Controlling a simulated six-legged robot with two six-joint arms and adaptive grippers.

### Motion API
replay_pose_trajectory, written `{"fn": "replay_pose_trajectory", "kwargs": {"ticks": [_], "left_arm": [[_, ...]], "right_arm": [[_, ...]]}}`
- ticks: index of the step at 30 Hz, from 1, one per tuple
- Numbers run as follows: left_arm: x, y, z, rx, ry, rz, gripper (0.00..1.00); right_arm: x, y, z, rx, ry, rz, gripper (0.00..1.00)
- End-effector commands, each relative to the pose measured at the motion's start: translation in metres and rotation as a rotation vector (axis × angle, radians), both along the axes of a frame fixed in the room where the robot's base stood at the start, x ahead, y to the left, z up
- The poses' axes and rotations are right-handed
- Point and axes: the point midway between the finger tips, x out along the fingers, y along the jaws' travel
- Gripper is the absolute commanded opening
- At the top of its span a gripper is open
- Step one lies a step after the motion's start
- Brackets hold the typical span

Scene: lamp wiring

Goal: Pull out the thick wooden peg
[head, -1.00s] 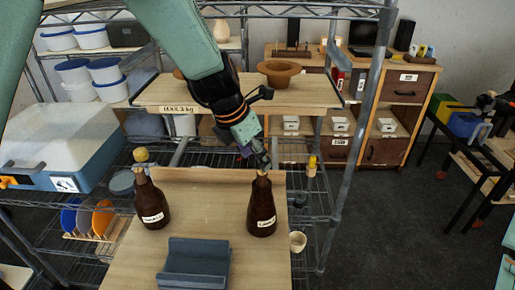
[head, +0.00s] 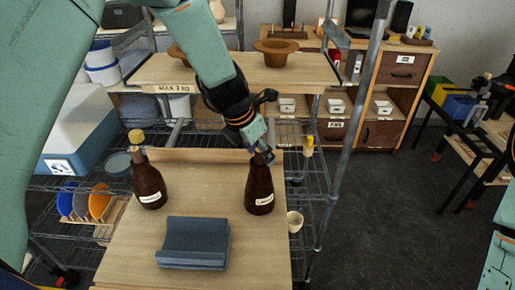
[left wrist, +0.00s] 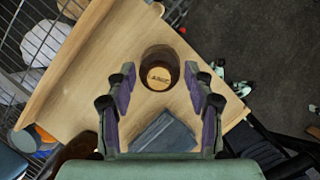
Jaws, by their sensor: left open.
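Two dark brown bottles with white labels stand upright on the wooden board: a left bottle (head: 149,183) and a right bottle (head: 259,188). My left gripper (head: 263,156) is at the neck of the right bottle in the head view. In the left wrist view, the open, empty fingers (left wrist: 160,76) stand on both sides of a round wooden peg top (left wrist: 159,78) with dark print, seen from above in the dark bottle (left wrist: 158,57). I cannot tell if they touch it. The fingers hide the peg in the head view. My right gripper is out of view.
A blue-grey block (head: 193,243) lies at the front of the board (head: 130,250). A small pale cup (head: 294,221) is right of the board. A wooden shelf (head: 215,75) with a brown bowl (head: 277,52) is behind.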

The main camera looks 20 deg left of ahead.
Motion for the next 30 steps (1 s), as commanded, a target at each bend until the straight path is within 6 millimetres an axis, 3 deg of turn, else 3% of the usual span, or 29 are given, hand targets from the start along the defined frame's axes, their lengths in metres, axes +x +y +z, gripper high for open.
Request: {"fn": "replay_pose_trajectory", "kwargs": {"ticks": [2, 21, 22, 23, 30], "left_arm": [[0.0008, 0.0001, 0.0000, 0.000, 0.000, 0.000, 0.53], [0.0006, 0.0004, 0.0002, -0.001, 0.000, 0.000, 0.00], [0.0005, 0.0004, 0.0002, -0.001, 0.000, 0.000, 0.00], [0.0005, 0.0004, 0.0001, -0.001, 0.000, 0.000, 0.23], [0.0004, 0.0003, 0.0001, 0.000, 0.001, 0.000, 0.03]], "right_arm": [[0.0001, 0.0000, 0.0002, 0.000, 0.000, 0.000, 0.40], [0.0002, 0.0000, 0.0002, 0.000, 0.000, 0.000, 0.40], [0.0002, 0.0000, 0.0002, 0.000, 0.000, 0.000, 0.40], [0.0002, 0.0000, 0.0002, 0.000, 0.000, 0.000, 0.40], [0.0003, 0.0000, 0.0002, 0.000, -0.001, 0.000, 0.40]]}}
